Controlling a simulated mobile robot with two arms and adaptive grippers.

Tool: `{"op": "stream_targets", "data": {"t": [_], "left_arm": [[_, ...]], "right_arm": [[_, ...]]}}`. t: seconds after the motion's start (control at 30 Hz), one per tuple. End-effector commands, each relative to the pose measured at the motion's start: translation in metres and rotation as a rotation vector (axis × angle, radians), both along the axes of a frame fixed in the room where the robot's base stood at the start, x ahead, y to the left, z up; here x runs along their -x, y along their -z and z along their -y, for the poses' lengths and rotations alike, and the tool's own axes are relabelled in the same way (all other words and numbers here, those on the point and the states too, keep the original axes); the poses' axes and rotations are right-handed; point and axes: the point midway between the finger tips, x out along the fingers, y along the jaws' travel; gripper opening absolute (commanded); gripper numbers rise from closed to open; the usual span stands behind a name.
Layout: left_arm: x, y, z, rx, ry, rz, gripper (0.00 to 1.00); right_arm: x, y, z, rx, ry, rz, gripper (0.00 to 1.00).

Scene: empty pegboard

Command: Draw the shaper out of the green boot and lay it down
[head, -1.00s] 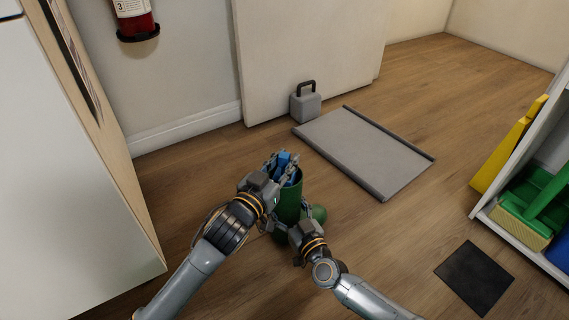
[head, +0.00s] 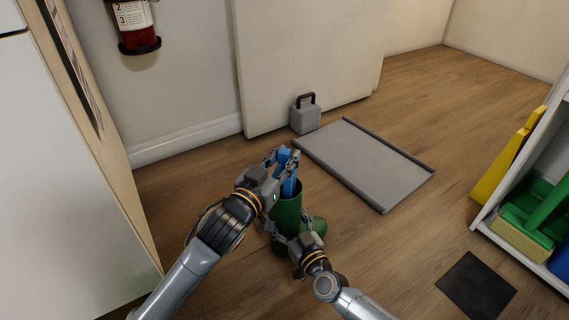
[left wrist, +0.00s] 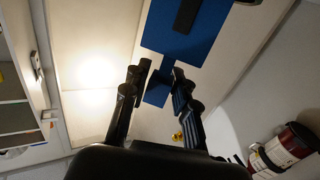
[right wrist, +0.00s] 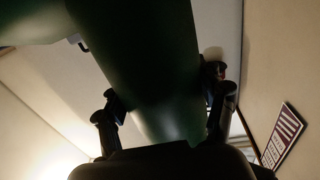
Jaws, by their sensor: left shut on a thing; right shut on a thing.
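The green boot (head: 287,215) stands upright on the wooden floor in the head view, its toe (head: 318,226) pointing right. The blue shaper (head: 289,178) sticks up out of the top of the boot; its lower end is hidden inside the shaft. My left gripper (head: 281,161) is shut on the upper part of the shaper, which also shows between the fingers in the left wrist view (left wrist: 157,88). My right gripper (head: 290,238) is shut on the boot's shaft, low down. The dark green shaft fills the space between its fingers in the right wrist view (right wrist: 160,95).
A grey mat (head: 366,165) with dark edge strips lies on the floor behind and right of the boot. A grey weight with a handle (head: 305,116) stands against the white panel. A shelf (head: 535,210) is at right, a black square (head: 476,286) on the floor before it.

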Motion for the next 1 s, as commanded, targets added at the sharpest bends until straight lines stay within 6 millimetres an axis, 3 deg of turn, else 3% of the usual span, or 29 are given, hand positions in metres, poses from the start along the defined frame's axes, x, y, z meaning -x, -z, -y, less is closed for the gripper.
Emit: {"op": "stream_targets", "data": {"t": [0.1,0.13,0.23,0.67,0.77,1.0], "left_arm": [[0.0,0.0,0.0,0.0,0.0,0.001,0.0],[0.0,0.0,0.0,0.0,0.0,0.001,0.0],[0.0,0.0,0.0,0.0,0.0,0.001,0.0],[0.0,0.0,0.0,0.0,0.0,0.001,0.0],[0.0,0.0,0.0,0.0,0.0,0.001,0.0],[0.0,0.0,0.0,0.0,0.0,0.001,0.0]], "right_arm": [[0.0,0.0,0.001,0.001,0.001,-0.001,0.13],[0.0,0.0,0.001,0.001,0.001,-0.001,0.74],[0.0,0.0,0.0,0.001,0.001,-0.001,0.94],[0.003,0.001,0.002,0.0,0.0,-0.002,0.96],[0.013,0.002,0.008,-0.003,0.001,-0.004,0.96],[0.057,0.002,0.034,-0.001,0.002,-0.005,0.96]]}}
